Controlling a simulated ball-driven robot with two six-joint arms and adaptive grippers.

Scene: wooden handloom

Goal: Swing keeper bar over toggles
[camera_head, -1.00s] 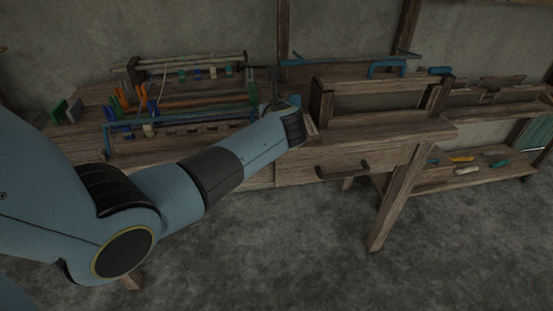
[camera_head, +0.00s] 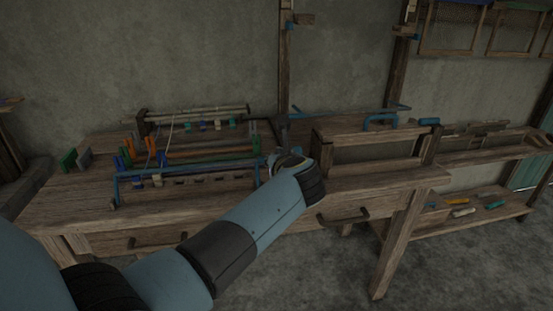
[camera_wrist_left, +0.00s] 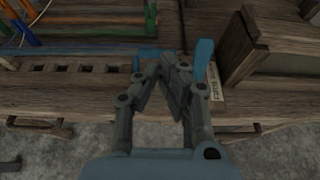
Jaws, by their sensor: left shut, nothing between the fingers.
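A long blue bar (camera_head: 190,168), which looks like the keeper bar, runs along the front of the small wooden loom at the left. Its blue length also shows at the upper left of the left wrist view (camera_wrist_left: 75,50). I cannot tell for sure which parts are the toggles. My left gripper (camera_head: 273,160) is just beyond the bar's right end, partly hidden by its own wrist. In the left wrist view the gripper (camera_wrist_left: 174,64) is shut and empty, its fingertips together above the bench. A blue upright piece (camera_wrist_left: 203,60) shows close beside the right finger; contact is unclear. My right gripper is out of view.
Several orange, green and blue pieces (camera_head: 127,152) stand at the loom's left. A wooden box frame (camera_head: 372,137) stands on the bench right of the gripper. A drawer handle (camera_head: 343,217) sticks out below. A side shelf (camera_head: 480,212) holds small tools.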

